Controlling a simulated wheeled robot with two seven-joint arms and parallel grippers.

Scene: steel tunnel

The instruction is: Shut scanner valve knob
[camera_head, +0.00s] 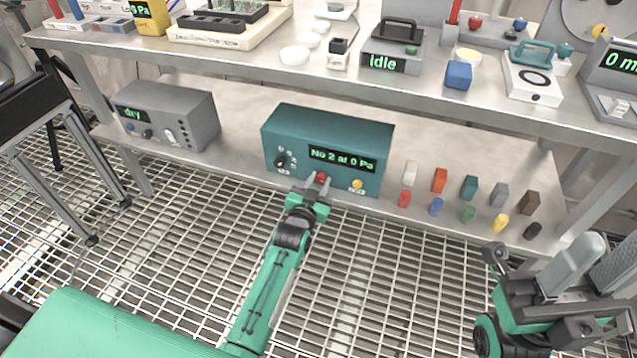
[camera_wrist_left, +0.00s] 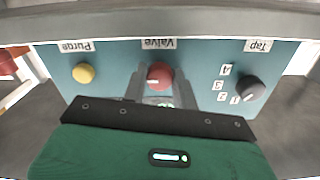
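The teal scanner box (camera_head: 330,143) sits on the lower shelf, its display reading "No 2 at 0 Pa". Its red valve knob (camera_wrist_left: 160,76), under an upside-down "Valve" label, is in the middle of the panel; a pale mark on it points left in the wrist view. In the head view the red knob (camera_head: 321,177) shows just above my left gripper (camera_head: 316,188). In the wrist view the left fingers (camera_wrist_left: 160,88) flank the knob closely; whether they press on it is unclear. My right gripper (camera_head: 497,258) is at the lower right, away from the box; its fingers are unclear.
The panel also has a yellow Purge knob (camera_wrist_left: 83,73) and a black Tap knob (camera_wrist_left: 250,89). Several coloured blocks (camera_head: 470,187) stand right. The upper shelf (camera_head: 250,63) overhangs, holding instruments.

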